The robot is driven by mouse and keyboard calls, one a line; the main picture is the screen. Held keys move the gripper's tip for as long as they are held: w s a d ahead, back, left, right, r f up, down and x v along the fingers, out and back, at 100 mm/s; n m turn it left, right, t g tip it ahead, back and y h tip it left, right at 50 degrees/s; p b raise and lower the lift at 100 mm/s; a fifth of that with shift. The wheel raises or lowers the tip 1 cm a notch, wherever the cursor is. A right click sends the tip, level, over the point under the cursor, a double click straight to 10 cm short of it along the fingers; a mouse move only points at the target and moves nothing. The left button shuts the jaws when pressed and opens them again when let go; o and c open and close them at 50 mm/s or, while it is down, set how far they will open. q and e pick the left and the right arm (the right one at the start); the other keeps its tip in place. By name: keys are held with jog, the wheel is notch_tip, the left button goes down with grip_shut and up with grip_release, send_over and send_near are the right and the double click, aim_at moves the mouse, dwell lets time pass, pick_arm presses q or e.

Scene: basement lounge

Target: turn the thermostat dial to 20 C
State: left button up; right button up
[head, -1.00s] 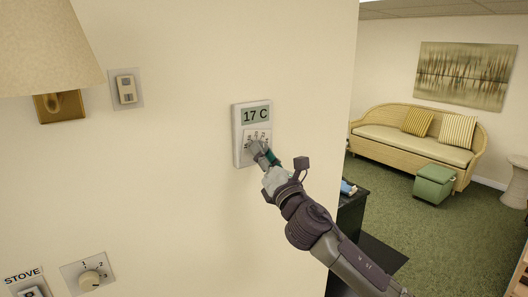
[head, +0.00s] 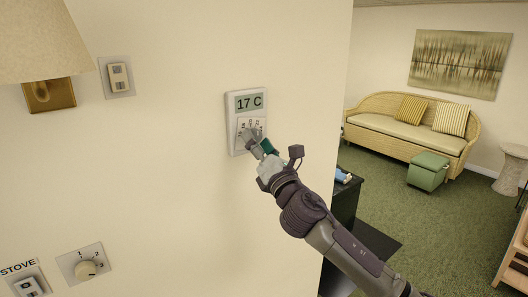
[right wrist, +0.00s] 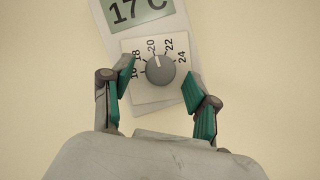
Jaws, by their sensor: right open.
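The thermostat (head: 231,122) is a white box on the wall, and its display (head: 249,102) reads 17 C. In the right wrist view its round grey dial (right wrist: 160,70) sits on a white plate marked 16 to 24, with a small light mark near its top edge. My right gripper (head: 254,144) is in front of the lower part of the thermostat and hides much of the dial in the head view. In the right wrist view the open fingers of my right gripper (right wrist: 160,76) are spread to either side of the dial, apart from it. My left gripper is not in view.
Another dial (head: 86,268) marked 1 to 3 and a switch labelled STOVE (head: 28,287) are low on the left. A wall switch (head: 118,77) and a lamp (head: 45,45) are at upper left.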

jog(key=v, duration=1.1)
jog(key=shift+s+d+f, duration=0.2)
jog(key=shift+s, duration=0.1)
jog(key=shift+f, duration=0.1)
